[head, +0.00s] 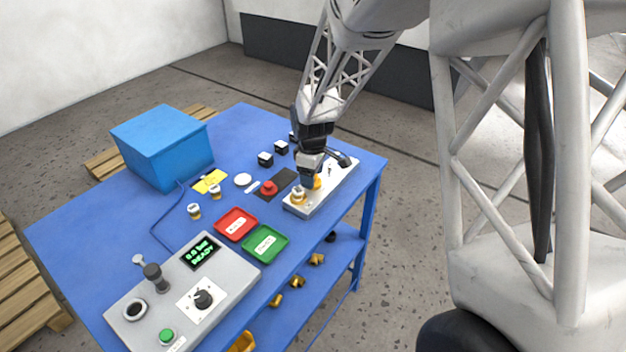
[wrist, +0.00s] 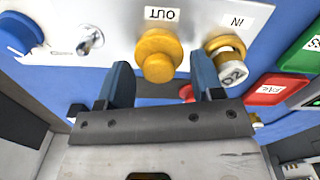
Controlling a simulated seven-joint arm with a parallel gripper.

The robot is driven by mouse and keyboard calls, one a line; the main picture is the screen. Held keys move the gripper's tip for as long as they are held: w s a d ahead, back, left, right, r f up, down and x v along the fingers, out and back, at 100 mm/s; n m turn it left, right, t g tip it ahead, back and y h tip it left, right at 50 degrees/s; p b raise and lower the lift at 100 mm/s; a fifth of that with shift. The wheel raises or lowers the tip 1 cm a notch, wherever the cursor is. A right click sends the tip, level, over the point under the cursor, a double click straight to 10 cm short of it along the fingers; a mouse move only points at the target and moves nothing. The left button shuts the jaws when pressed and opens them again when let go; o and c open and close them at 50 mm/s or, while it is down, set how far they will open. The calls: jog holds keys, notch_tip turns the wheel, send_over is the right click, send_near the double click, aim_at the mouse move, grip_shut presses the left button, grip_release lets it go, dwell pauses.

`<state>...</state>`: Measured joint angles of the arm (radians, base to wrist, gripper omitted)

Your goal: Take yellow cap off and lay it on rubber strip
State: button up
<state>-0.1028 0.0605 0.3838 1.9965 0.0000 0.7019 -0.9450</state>
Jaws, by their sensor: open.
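The yellow cap (wrist: 158,55) sits on the port marked OUT of the white block (wrist: 115,22) in the wrist view. In the head view the yellow cap (head: 317,183) shows partly behind my gripper (head: 311,176). In the wrist view my gripper (wrist: 163,84) is open, one finger on each side of the cap, with gaps visible; contact is not seen. A black mat (head: 287,178), probably the rubber strip, lies beside the block, with a red cap (head: 268,187) at its near left edge.
Red (head: 236,224) and green (head: 265,244) trays lie nearby.

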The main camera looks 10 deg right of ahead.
jog(key=shift+f, duration=0.1)
jog(key=shift+c, duration=0.2)
jog(key=c, duration=0.9)
